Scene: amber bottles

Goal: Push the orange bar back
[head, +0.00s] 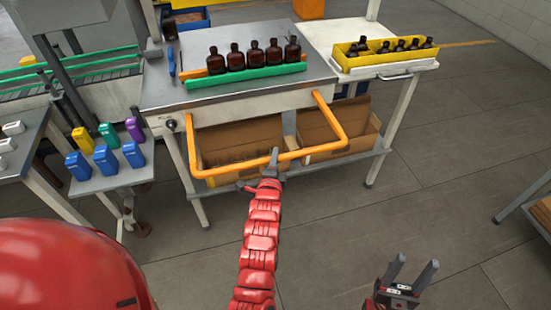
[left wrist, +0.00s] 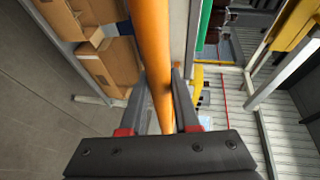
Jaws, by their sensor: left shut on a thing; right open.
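The orange bar (head: 318,149) is a U-shaped tube at the front of the metal worktable, sticking out toward me in the head view. In the left wrist view the orange bar (left wrist: 152,65) runs between the two fingers of the left gripper (left wrist: 160,92). My right gripper (head: 410,270) is open and empty, low at the right over the floor, well apart from the bar.
Several amber bottles (head: 255,58) stand behind a green bar (head: 245,77) on the worktable (head: 165,93). More bottles sit in a yellow tray (head: 388,58) at the right. Cardboard boxes (head: 235,142) stand on the lower shelf. Colored containers (head: 107,160) stand at the left.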

